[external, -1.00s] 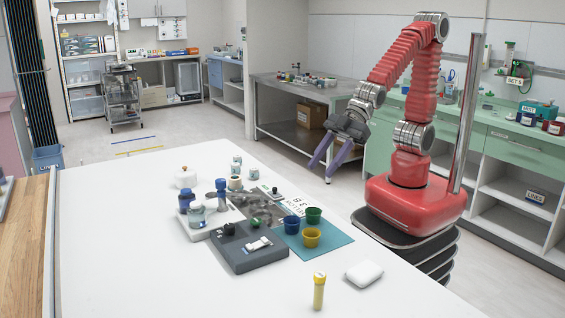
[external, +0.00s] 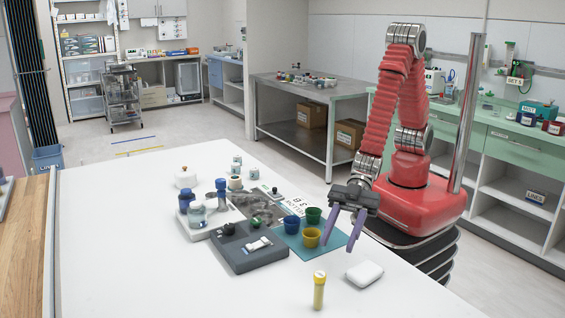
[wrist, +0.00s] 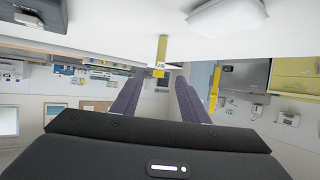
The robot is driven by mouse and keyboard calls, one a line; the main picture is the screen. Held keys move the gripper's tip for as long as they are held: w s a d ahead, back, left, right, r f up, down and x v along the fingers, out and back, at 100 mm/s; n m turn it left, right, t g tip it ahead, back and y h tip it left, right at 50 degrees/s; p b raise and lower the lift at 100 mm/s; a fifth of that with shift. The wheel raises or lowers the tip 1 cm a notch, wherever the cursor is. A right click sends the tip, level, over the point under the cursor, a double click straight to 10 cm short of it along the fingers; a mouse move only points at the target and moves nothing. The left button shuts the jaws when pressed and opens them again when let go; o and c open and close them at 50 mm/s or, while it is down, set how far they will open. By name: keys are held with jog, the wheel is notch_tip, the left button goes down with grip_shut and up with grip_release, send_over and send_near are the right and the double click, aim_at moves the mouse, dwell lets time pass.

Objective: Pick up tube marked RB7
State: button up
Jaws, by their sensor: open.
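A yellow tube with a yellow cap (external: 319,291) stands upright near the front of the white table; its marking is too small to read. It also shows upside down in the wrist view (wrist: 162,50), between and beyond my finger tips. My gripper (external: 339,246) is open and empty, with its purple fingers pointing down over the table's right side. It is behind and slightly right of the tube, apart from it. In the wrist view the fingers of my gripper (wrist: 159,76) are spread apart.
A white rounded block (external: 364,273) lies right of the tube. Blue (external: 291,225), green (external: 313,215) and yellow (external: 311,238) cups stand on a teal mat (external: 338,239) behind. A dark grey tray (external: 250,262) sits to the left. The table's front left is clear.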

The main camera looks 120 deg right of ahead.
jog(key=shift+w+a, duration=0.15)
send_near(319, 286)
jog(key=shift+w+a+f, duration=0.4)
jog(key=shift+w+f, duration=0.35)
jog(key=shift+w+a+f, duration=0.35)
jog(key=shift+w+f, duration=0.35)
jog(key=shift+f, duration=0.05)
jog(key=shift+x, duration=2.6)
jog(key=shift+c, duration=0.5)
grip_shut()
